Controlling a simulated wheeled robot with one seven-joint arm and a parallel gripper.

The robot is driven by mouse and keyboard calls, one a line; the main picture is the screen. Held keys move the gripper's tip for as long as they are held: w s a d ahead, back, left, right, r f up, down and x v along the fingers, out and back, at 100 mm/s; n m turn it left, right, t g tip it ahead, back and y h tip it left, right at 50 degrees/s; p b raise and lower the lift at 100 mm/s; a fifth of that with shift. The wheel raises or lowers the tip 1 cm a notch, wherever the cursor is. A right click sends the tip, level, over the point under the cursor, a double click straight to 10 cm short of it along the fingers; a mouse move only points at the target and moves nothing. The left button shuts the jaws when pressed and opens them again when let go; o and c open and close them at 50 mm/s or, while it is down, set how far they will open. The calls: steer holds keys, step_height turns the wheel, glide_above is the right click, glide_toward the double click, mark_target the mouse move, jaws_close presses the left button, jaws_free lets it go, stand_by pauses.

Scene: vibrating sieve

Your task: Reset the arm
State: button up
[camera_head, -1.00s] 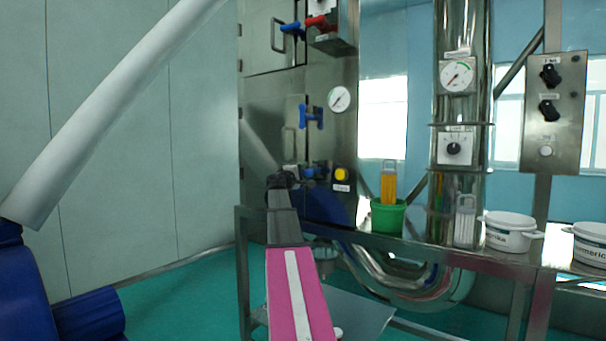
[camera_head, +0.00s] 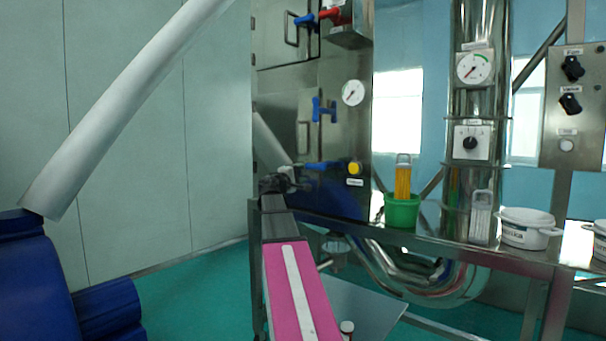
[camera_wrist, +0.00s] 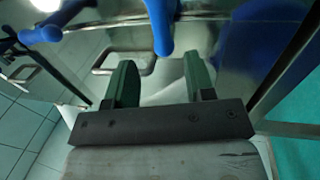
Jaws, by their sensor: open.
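My gripper (camera_wrist: 160,82) is open and empty in the wrist view, its two green-padded fingers apart. A blue valve handle (camera_wrist: 161,28) shows just beyond and between the fingertips in that view; I cannot tell how near it is. In the head view my arm, with its pink section, reaches forward to the steel cabinet, and the gripper (camera_head: 285,178) is small and dark in front of it. The fingers are hard to make out there.
The steel cabinet carries a blue handle (camera_head: 323,110), a red handle (camera_head: 333,14), a gauge (camera_head: 353,93) and a yellow button (camera_head: 355,168). A steel table (camera_head: 470,254) at right holds a green cup (camera_head: 402,212) and a white tub (camera_head: 527,229). Green floor (camera_head: 190,295) lies open at left.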

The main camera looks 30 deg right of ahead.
stand_by(0.4)
steer(key=s+a+f+m+g+y, duration=0.1)
steer(key=s+a+f+y, duration=0.3)
steer(key=f, duration=0.8)
steer(key=w+a+f+m+g+y, duration=0.1)
steer(key=a+f+y, duration=0.35)
steer(key=f, duration=0.85)
steer(key=s+a+f+m+g+y, duration=0.1)
steer(key=s+a+f, duration=0.1)
steer(key=a+f, duration=0.75)
steer(key=s+a+f+m+g+y, duration=0.1)
steer(key=s+a+f+y, duration=0.3)
steer(key=s+a+f, duration=0.4)
steer(key=s+a+f+g+y, duration=0.3)
steer(key=s+a+f+y, duration=0.2)
steer(key=f, duration=1)
steer(key=s+a, duration=0.3)
steer(key=a, duration=0.1)
steer(key=shift+s+f+m+g, duration=0.25)
steer(key=shift+s+m+g, duration=0.15)
